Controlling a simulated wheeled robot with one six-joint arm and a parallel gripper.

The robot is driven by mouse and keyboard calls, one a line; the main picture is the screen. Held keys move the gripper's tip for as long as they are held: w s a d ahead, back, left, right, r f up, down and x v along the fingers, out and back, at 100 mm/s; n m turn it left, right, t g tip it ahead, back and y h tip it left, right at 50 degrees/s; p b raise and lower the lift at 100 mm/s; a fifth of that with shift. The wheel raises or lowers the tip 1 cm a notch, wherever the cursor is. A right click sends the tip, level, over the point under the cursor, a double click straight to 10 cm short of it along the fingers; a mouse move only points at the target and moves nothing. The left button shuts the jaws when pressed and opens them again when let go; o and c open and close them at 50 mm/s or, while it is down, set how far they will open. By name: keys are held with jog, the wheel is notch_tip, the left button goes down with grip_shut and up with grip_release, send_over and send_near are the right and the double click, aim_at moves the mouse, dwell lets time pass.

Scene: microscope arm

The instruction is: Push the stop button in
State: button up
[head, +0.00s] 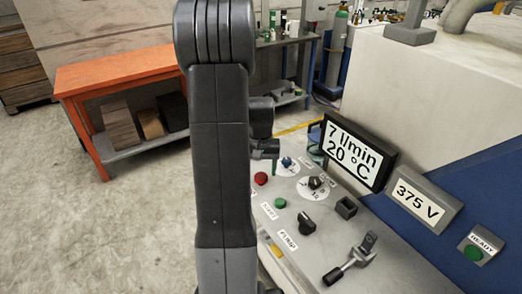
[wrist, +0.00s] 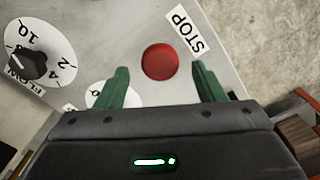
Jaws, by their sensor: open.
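The stop button is a round red button on the grey control panel. In the wrist view the red stop button (wrist: 160,62) sits beside a white "STOP" label (wrist: 188,31). In the head view the red button (head: 261,178) shows at the panel's far left edge, just right of my arm. My gripper (wrist: 161,80) is open, with its two green fingers apart on either side of the button in the wrist view. I cannot tell whether they touch the panel. In the head view my arm hides most of the gripper.
The panel (head: 290,240) also carries a green button (head: 280,203), a black knob (head: 306,223), a flow dial (wrist: 27,64) and a lever (head: 350,260). A display (head: 355,152) stands at the panel's back. An orange table (head: 115,75) is at left, with bare floor in front.

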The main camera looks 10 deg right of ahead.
aim_at(261, 176)
notch_tip(261, 176, up, 11)
jog(key=shift+r+b, duration=0.2)
jog(key=shift+b, duration=0.25)
notch_tip(261, 176, down, 14)
jog(key=shift+r+p, duration=0.1)
jog(key=shift+p, duration=0.6)
jog(key=shift+r+p, duration=0.3)
jog(key=shift+r, duration=0.05)
jog(key=shift+f, duration=0.1)
